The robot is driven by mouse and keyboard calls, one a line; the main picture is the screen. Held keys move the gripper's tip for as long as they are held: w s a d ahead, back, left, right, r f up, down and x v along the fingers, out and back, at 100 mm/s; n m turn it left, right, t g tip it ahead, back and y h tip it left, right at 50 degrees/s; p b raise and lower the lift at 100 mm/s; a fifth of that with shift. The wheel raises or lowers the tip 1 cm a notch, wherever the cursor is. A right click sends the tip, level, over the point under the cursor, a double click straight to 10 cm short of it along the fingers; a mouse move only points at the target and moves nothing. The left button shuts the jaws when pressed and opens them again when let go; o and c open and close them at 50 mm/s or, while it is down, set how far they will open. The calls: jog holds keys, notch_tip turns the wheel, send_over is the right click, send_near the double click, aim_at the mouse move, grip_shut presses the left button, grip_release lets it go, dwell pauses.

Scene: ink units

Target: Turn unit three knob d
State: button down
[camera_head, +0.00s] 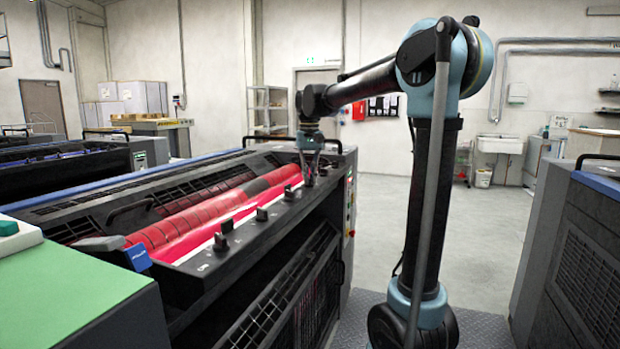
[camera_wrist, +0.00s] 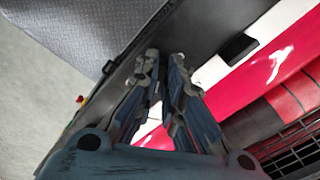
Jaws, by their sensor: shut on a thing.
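An ink unit (camera_head: 300,222) carries a row of small black knobs along its dark front rail. A near knob (camera_head: 220,242), a middle knob (camera_head: 262,214) and a farther knob (camera_head: 290,193) stand free. My gripper (camera_head: 310,178) points down at the far end of this row. In the wrist view my gripper (camera_wrist: 164,68) has its fingers close together over the rail, shut on a knob that they mostly hide. Another black knob (camera_wrist: 238,47) shows to the right, apart from the fingers. I cannot read the knob letters.
Red rollers and a glossy red ink strip (camera_head: 228,228) run beside the knobs. A black handle (camera_head: 130,208) rises from the unit's cover. A green-topped cabinet (camera_head: 70,290) stands at near left, another machine (camera_head: 580,240) at right. Open floor (camera_head: 480,240) lies between.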

jog(key=shift+w+m, duration=0.1)
jog(key=shift+m, duration=1.4)
jog(key=c, duration=1.7)
grip_release()
jog(key=shift+f, duration=0.1)
notch_tip(320, 180, up, 12)
